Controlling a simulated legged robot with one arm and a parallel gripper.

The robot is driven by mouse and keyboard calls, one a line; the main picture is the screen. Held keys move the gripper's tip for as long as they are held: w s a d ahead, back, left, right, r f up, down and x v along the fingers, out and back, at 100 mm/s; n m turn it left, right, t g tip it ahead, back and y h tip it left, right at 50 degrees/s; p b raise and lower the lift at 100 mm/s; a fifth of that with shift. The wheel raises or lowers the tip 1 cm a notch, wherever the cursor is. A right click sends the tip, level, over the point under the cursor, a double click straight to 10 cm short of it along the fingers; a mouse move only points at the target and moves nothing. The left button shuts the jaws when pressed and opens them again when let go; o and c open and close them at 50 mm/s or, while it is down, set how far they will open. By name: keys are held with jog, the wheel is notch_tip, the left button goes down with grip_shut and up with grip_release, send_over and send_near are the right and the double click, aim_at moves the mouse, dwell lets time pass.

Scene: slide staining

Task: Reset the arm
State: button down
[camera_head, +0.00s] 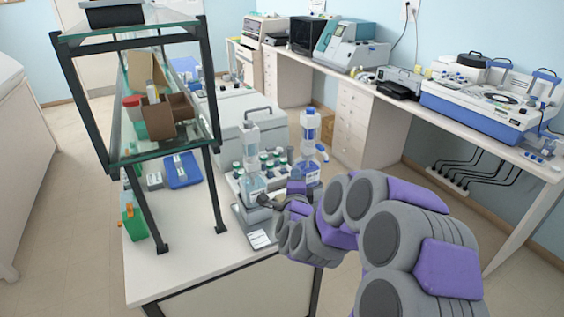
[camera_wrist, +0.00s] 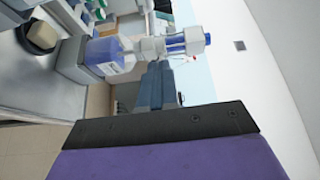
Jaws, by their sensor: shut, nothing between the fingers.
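My arm, grey and purple, reaches in from the lower right of the head view. My gripper (camera_head: 268,202) is at the front right of the white bench, near two clear dispenser bottles. One bottle (camera_head: 252,160) stands left of the gripper. The other bottle (camera_head: 310,150), with a blue top, stands behind and to the right. In the wrist view a bottle with a blue cap (camera_wrist: 185,42) lies sideways in the picture beyond the dark wrist edge. The gripper is shut and holds nothing. The fingertips are small and partly lost against the bottle in the head view.
A glass-shelved rack (camera_head: 135,155) stands on the bench (camera_head: 175,280) at left. Small capped vials (camera_head: 268,160) stand between the bottles. A long wall counter (camera_head: 400,105) with lab machines runs along the right. The floor at left is clear.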

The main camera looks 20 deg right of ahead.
jog(key=s+a+f+n+g+y, duration=0.2)
jog(key=s+a+n+g+y, duration=0.2)
jog(key=s+a+n, duration=0.35)
jog(key=s+a+f+n+g+y, duration=0.2)
jog(key=s+a+n+g+y, duration=0.3)
jog(key=s, duration=0.3)
jog(key=s+d+r+n+g+h, duration=0.1)
jog(key=s+n+g, duration=0.3)
jog(key=s, duration=1.1)
jog(key=s+n+g+h, duration=0.2)
jog(key=s+n+g, duration=0.3)
jog(key=s, duration=1)
jog(key=shift+s+d+r+g, duration=0.35)
jog(key=shift+s+g, duration=0.05)
